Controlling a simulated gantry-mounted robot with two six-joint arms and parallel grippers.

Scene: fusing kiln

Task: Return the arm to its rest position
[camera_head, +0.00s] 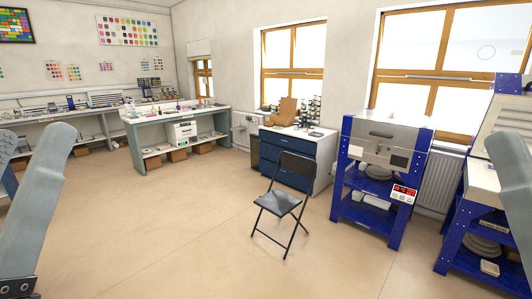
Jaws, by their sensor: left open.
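My left arm comes in at the left edge as a long grey link, with a dark part at its lower end. My left gripper (18,289) is at the bottom left corner, mostly cut off by the frame edge. It is open, and I see nothing held there. My right arm shows only as a grey link at the right edge. My right gripper is out of the picture. No object is touching either visible arm part.
A black folding chair (281,204) stands on the open floor. Behind it are a blue drawer cabinet (284,162) and a kiln on a blue stand (379,147). Another blue-framed unit (459,222) stands at the right. Workbenches (141,137) line the back left. The floor at centre left is clear.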

